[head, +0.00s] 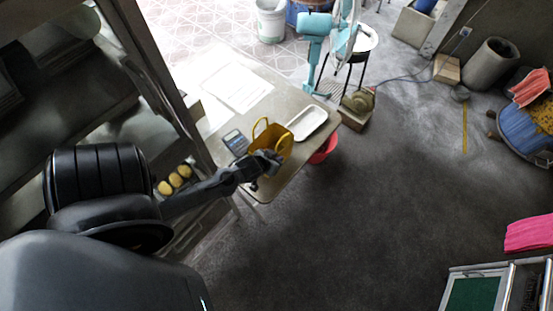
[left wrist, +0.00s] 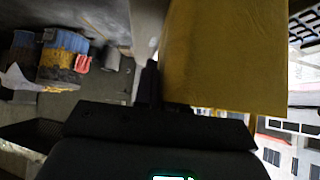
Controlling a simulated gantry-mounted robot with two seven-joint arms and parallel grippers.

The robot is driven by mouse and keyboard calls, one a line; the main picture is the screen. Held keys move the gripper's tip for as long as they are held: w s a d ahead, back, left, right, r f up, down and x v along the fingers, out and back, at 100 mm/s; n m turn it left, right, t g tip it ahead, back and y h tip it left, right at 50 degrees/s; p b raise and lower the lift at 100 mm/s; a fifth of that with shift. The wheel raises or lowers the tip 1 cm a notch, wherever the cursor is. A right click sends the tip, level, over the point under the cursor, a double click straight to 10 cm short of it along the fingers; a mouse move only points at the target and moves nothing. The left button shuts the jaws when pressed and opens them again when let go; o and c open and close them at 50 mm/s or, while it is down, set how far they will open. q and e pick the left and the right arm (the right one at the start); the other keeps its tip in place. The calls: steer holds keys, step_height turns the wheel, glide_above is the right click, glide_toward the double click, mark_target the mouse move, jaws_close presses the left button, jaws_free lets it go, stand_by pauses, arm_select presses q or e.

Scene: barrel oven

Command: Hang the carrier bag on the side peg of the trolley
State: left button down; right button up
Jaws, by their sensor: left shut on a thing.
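The yellow carrier bag (head: 272,141) is upright at the table's near edge, its handle loops raised. I cannot tell whether it rests on the table. My left gripper (head: 266,163) is at the bag's near side, shut on it; its fingers partly hide the lower part. In the left wrist view the bag (left wrist: 228,55) fills the upper middle, right against the gripper (left wrist: 165,95). My right gripper is out of view. A metal-framed unit with a green panel (head: 472,294) at the lower right may be the trolley; I see no side peg.
The table (head: 285,104) holds a white tray (head: 307,123), a calculator-like device (head: 236,142) and paper sheets (head: 236,84). A red bucket (head: 325,149) stands beneath its right edge. A rack with yellow rounds (head: 174,180) is at left. The dark floor (head: 390,210) in the middle is clear.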

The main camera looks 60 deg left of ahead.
arm_select(q)
steer(key=shift+f, duration=0.3)
arm_select(e)
steer(key=shift+d+r, duration=0.1)
steer(key=shift+r, duration=0.35)
arm_select(q)
steer(key=shift+f, duration=0.15)
steer(key=shift+f, duration=0.15)
steer(key=c, duration=1.2)
jaws_free()
arm_select(e)
steer(key=shift+f, duration=0.1)
